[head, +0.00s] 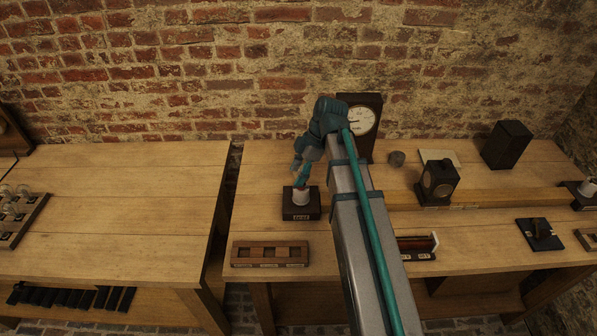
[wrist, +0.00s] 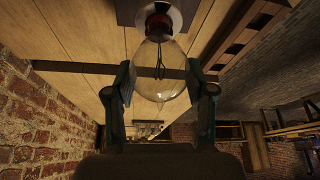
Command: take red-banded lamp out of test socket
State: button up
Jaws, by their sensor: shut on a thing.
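My gripper (head: 301,180) is shut on the red-banded lamp, just above the test socket, a dark labelled block (head: 300,212) with a white cup. In the wrist view, the clear glass bulb of the lamp (wrist: 160,65) sits between the two fingers of my gripper (wrist: 160,82), with its filament showing. Its red band (wrist: 158,29) lies against the white ring of the socket (wrist: 174,13). The lamp's base is hidden, and I cannot tell whether it is still seated. In the head view the gripper covers most of the lamp.
An empty wooden rack (head: 270,254) lies in front of the socket. A dial meter (head: 362,120) stands behind my arm, with a small dark instrument (head: 438,183) to its right. A gap separates the left bench (head: 120,200), which holds a lamp tray (head: 18,218).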

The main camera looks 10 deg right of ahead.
jog(key=shift+r, duration=0.25)
jog(key=shift+r+p, duration=0.6)
jog(key=shift+r, duration=0.1)
jog(key=shift+r, duration=0.4)
jog(key=shift+r+p, duration=1.65)
jog(key=shift+r, duration=0.7)
